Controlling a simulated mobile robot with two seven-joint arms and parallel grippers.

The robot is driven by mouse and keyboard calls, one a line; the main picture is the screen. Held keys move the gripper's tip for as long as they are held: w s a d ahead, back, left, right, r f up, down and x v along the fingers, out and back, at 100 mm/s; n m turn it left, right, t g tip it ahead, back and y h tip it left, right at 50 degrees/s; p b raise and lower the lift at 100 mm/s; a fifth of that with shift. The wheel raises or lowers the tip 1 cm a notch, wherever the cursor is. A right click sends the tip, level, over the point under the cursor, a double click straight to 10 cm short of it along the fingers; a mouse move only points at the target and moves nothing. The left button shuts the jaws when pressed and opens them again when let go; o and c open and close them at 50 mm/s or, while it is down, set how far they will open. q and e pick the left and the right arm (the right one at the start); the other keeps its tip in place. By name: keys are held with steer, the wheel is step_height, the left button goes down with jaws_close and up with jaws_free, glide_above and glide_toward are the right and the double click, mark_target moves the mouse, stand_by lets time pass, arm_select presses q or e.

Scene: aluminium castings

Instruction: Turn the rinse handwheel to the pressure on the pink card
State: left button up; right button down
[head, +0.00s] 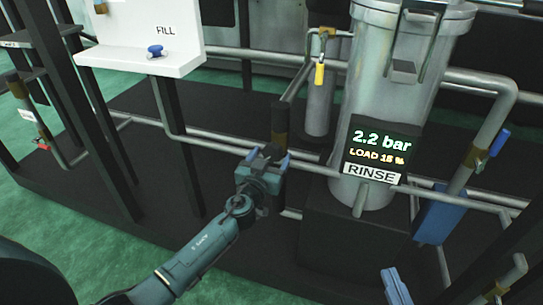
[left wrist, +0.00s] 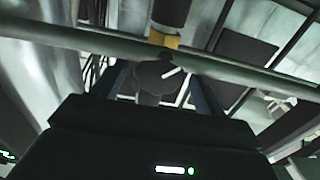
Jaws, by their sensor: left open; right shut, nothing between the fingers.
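The rinse display (head: 380,148) on the grey tank reads 2.2 bar, load about 15 %, above a RINSE label (head: 372,173). My left gripper (head: 268,157) is open at the lower end of a dark upright pipe with a brown-yellow band (head: 280,125). In the left wrist view, a round grey part with a white mark (left wrist: 155,78), apparently the handwheel, shows between the open fingers, below a yellow band (left wrist: 163,40). In the head view my gripper hides it. I cannot tell whether the fingers touch it. My right gripper (head: 395,286), partly seen at the bottom edge, is shut and empty. I cannot make out a pink card.
A white FILL panel (head: 135,45) with a blue knob (head: 155,51) stands at the upper left. Grey pipes (head: 220,145) cross near my left gripper. A small cylinder with a yellow handle (head: 319,73) stands behind. A blue box (head: 440,215) is right of the tank.

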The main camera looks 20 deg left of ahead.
arm_select(q)
steer(key=shift+w, duration=0.6)
steer(key=c, duration=1)
